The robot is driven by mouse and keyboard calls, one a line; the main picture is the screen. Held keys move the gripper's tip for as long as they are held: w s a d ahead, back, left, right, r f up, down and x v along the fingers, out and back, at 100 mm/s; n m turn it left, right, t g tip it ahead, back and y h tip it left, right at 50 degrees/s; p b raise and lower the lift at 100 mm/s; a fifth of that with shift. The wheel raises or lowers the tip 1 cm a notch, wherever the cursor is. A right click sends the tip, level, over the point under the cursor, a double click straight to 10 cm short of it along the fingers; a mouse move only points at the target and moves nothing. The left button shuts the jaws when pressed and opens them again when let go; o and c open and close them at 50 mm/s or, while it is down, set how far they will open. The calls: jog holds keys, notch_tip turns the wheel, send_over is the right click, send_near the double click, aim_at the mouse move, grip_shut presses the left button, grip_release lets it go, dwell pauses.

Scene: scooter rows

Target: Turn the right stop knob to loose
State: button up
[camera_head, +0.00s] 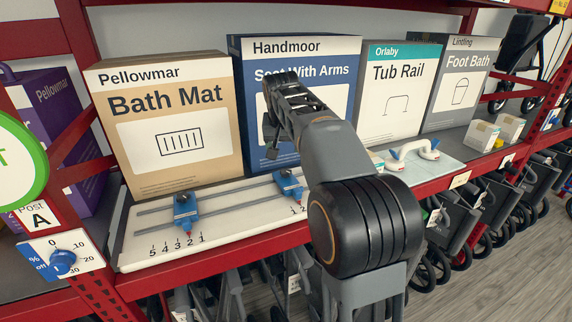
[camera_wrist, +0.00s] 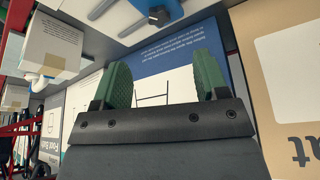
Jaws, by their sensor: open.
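Two blue stops sit on the metal rails of a white board (camera_head: 140,250) at the shelf front. The left stop (camera_head: 186,208) has a red pointer near the 2 of its scale. The right stop (camera_head: 288,183) is just left of my arm, which hides part of its scale. A blue stop with grey metal parts, likely the right one, is cut off at the top of the wrist view (camera_wrist: 158,10). My gripper (camera_wrist: 163,68) has its green fingers apart with nothing between them, in front of the Seat With Arms box (camera_head: 250,120). I cannot tell the knob's setting.
A white grab handle (camera_head: 414,150) and small cartons (camera_head: 482,135) are to the right. A blue discount dial (camera_head: 62,262) is at the left post. Folded wheeled frames fill the space below.

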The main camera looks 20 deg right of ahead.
aim_at(286, 171)
jog(key=x, duration=0.9)
jog(key=w+d+p+x, duration=0.1)
jog(key=x, duration=0.3)
jog(key=shift+w, duration=0.15)
jog(key=c, duration=0.9)
